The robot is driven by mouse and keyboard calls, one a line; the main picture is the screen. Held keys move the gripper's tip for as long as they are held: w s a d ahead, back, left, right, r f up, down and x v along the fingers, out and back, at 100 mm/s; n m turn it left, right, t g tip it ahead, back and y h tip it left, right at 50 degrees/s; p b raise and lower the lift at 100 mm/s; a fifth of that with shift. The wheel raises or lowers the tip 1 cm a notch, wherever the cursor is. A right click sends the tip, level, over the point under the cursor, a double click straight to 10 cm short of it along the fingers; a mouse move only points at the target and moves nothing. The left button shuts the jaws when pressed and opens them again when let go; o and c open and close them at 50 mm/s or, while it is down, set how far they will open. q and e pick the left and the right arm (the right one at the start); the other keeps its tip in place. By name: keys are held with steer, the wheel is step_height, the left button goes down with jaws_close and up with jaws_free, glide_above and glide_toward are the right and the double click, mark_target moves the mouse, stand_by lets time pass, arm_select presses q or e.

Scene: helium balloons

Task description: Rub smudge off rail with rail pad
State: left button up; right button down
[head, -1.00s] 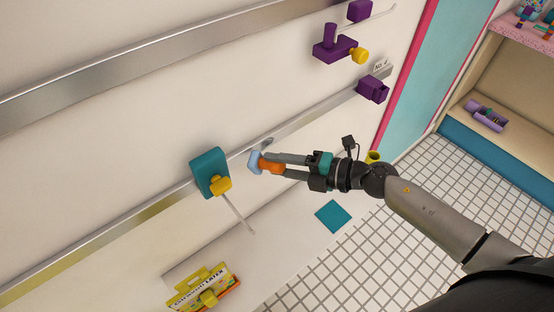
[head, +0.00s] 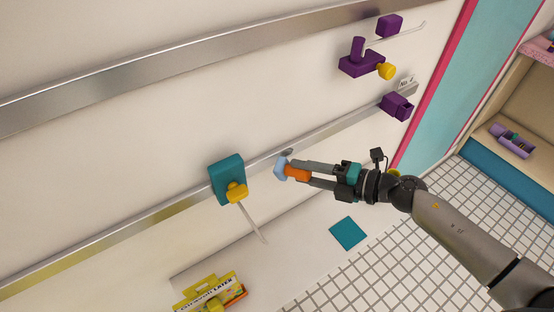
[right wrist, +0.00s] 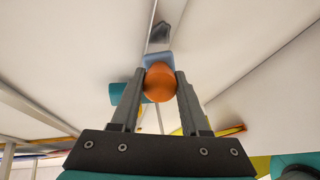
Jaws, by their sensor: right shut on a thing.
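The rail pad is a light blue block (head: 281,166) with an orange handle (head: 297,173). My right gripper (head: 306,174) is shut on the handle. In the right wrist view the orange handle (right wrist: 160,83) sits between the fingers, with the blue pad (right wrist: 158,60) beyond it. The smudge (head: 287,153) is a dark grey patch on the lower metal rail (head: 330,133). It also shows just past the pad in the right wrist view (right wrist: 160,34). The pad is very close to the rail beside the smudge; I cannot tell whether they touch. My left gripper is out of view.
A teal block (head: 227,178) with a yellow knob and a thin rod is on the rail to the left. A purple block (head: 396,106) is at the rail's right end. A wider rail (head: 200,67) runs above. A yellow latex box (head: 212,293) is below.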

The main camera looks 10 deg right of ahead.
steer(key=shift+w+d+b, duration=0.25)
steer(key=shift+d+b, duration=0.1)
steer(key=shift+d, duration=0.35)
steer(key=shift+w+d+b, duration=0.3)
steer(key=shift+d, duration=0.45)
steer(key=shift+w+d+b, duration=0.25)
steer(key=shift+d+b, duration=0.1)
steer(key=shift+d, duration=0.35)
steer(key=shift+d, duration=0.1)
steer(key=shift+w+d+b, duration=0.2)
steer(key=shift+d+b, duration=0.15)
steer(key=shift+d, duration=0.2)
steer(key=shift+w+d+b, duration=0.15)
steer(key=shift+d+b, duration=0.15)
steer(key=shift+d, duration=0.25)
steer(key=shift+a, duration=0.1)
